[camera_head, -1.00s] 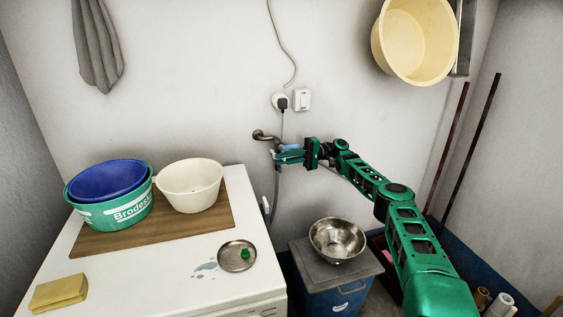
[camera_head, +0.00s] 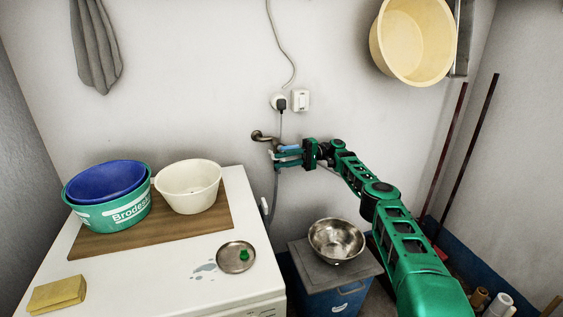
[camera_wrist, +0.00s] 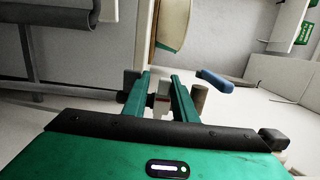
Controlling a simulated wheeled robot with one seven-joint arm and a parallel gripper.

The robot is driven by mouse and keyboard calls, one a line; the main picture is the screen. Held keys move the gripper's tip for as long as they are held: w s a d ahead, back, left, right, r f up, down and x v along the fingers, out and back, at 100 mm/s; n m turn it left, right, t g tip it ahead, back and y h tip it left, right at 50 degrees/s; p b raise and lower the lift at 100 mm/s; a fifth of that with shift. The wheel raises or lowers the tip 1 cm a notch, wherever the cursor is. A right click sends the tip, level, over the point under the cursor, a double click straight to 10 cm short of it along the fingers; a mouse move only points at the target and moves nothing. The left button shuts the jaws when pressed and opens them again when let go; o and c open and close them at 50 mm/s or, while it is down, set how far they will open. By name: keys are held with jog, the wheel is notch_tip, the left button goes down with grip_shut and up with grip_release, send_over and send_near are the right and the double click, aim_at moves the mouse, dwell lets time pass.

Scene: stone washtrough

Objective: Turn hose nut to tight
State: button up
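A metal wall tap (camera_head: 262,136) with a blue lever (camera_head: 289,148) sits on the back wall; the lever also shows in the wrist view (camera_wrist: 216,80). My gripper (camera_head: 277,158) is at the tap, just below the lever. In the wrist view my two green fingers (camera_wrist: 158,78) stand apart, with a small pale and reddish piece (camera_wrist: 162,88) showing between them. I cannot tell whether they press on it. The hose nut is not clearly made out; the fingers cover that spot. A grey hose (camera_head: 275,195) hangs below the gripper.
A white worktop (camera_head: 150,270) at left carries nested tubs (camera_head: 110,210), a cream bowl (camera_head: 190,187), a small metal dish (camera_head: 236,257) and a yellow sponge (camera_head: 57,293). A steel bowl (camera_head: 336,240) stands on a blue bin (camera_head: 340,297) below my arm. A cream basin (camera_head: 415,45) hangs at upper right.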

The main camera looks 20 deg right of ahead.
jog(key=shift+w+r, duration=0.2)
jog(key=shift+r, duration=0.15)
dwell(0.3)
jog(key=shift+s+d+r, duration=0.1)
jog(key=shift+s+r, duration=0.35)
jog(key=shift+r, duration=0.05)
jog(key=shift+s, duration=0.1)
jog(key=shift+f, duration=0.1)
jog(key=shift+c, duration=0.9)
jog(key=shift+s, duration=0.1)
